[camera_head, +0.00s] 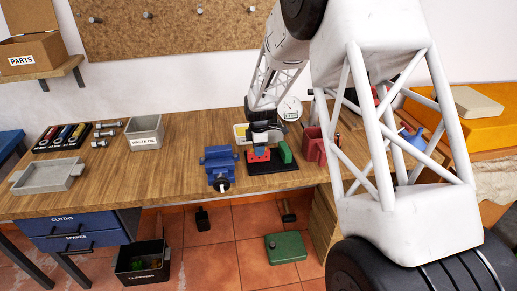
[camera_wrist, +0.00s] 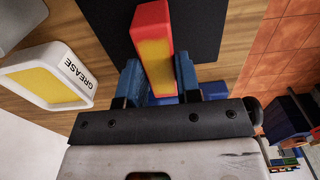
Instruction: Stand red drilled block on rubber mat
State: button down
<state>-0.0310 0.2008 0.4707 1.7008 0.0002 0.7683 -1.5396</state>
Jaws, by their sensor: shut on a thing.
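The red drilled block (camera_head: 259,156) is between the fingers of my gripper (camera_head: 264,147), over the black rubber mat (camera_head: 286,167). In the wrist view the block (camera_wrist: 151,16) shows a red end and a yellowish long face, with a blue finger on each side. My gripper (camera_wrist: 158,80) is shut on it. The mat (camera_wrist: 199,28) lies beyond the block there. Whether the block touches the mat, I cannot tell. Its holes are not clear.
A green block (camera_head: 284,151) stands on the mat's right part, close to the red one. A blue vise (camera_head: 219,166) is just left of the mat, and a red holder (camera_head: 314,146) to the right. A grease container (camera_wrist: 49,77) is beside my gripper. The bench's left-middle is clear.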

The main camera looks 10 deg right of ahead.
jog(key=shift+f, duration=0.15)
jog(key=c, duration=0.8)
grip_release()
notch_tip(320, 180, up, 12)
dwell(0.4)
dwell(0.5)
